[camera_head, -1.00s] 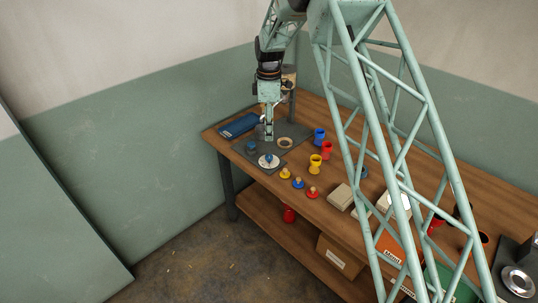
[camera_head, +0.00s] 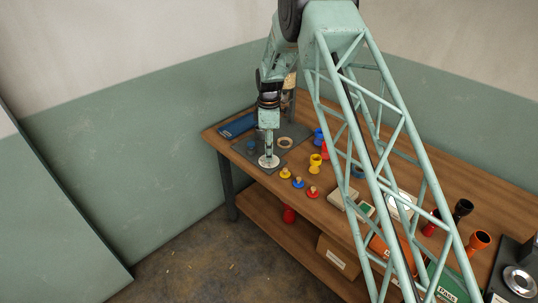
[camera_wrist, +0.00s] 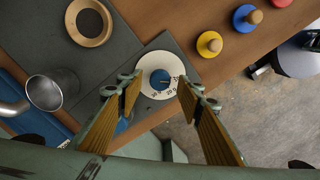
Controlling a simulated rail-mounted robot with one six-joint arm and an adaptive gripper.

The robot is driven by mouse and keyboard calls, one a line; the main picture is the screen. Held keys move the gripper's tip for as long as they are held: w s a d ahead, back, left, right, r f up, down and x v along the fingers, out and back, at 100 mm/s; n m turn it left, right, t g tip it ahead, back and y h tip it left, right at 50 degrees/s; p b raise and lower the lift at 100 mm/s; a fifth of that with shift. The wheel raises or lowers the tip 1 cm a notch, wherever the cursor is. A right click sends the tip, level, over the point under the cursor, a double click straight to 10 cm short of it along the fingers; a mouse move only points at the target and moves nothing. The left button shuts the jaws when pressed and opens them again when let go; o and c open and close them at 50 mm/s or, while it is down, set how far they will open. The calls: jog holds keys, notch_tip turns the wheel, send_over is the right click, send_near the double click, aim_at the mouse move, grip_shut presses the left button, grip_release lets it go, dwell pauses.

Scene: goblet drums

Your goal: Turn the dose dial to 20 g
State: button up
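The dose dial is a white disc (camera_wrist: 148,62) with a blue knob (camera_wrist: 160,79), set at the edge of a dark grey plate. Small black numbers run along the disc's right and lower side; they are too small to read surely. A pale mark on the knob seems to point right. My gripper (camera_wrist: 158,88) is open, with one ochre-padded finger on each side of the knob and no clear contact. In the head view my gripper (camera_head: 268,153) is right above the disc (camera_head: 268,163) and hides the knob.
A wooden ring (camera_wrist: 89,22) and a metal cup (camera_wrist: 45,92) are on the dark plate (camera_wrist: 140,22). Yellow (camera_wrist: 209,44) and blue (camera_wrist: 247,18) stampers with wooden knobs stand nearby. The bench's front edge is close to the dial.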

jog(key=shift+f, duration=0.7)
jog(key=shift+c, duration=0.2)
jog(key=c, duration=0.8)
jog(key=shift+c, duration=0.2)
jog(key=shift+m, duration=0.6)
jog(key=m, duration=0.4)
jog(key=shift+m+b, duration=0.3)
jog(key=shift+m, duration=2)
